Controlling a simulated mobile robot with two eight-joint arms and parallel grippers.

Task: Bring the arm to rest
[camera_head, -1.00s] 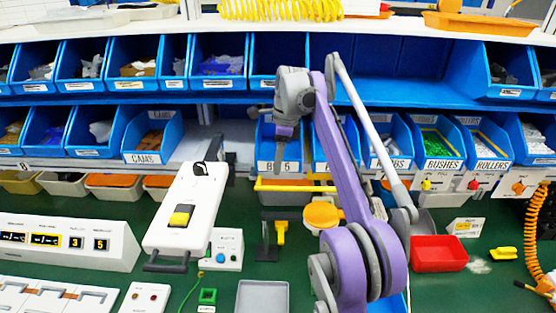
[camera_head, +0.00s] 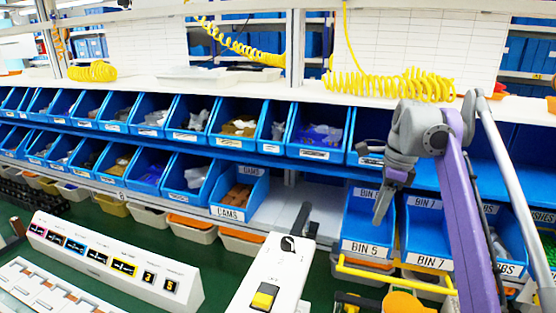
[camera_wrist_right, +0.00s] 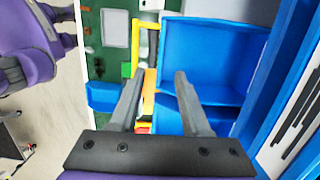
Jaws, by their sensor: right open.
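My right arm, purple and grey, rises at the right of the head view. Its gripper (camera_head: 384,203) points down in front of the blue bins, over the area of BIN 5. In the right wrist view the two grey fingers (camera_wrist_right: 157,100) stand apart with nothing between them. A white switch box (camera_head: 268,275) stands at the bottom middle of the head view. My left gripper is not seen.
Two rows of blue bins cross the view, with BIN 5 (camera_head: 367,248) and BIN 7 (camera_head: 430,263) close to the gripper. A yellow bar (camera_head: 390,273) runs below them. A white display panel (camera_head: 110,262) is at the left. Coiled yellow hoses (camera_head: 390,86) lie on the shelf above.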

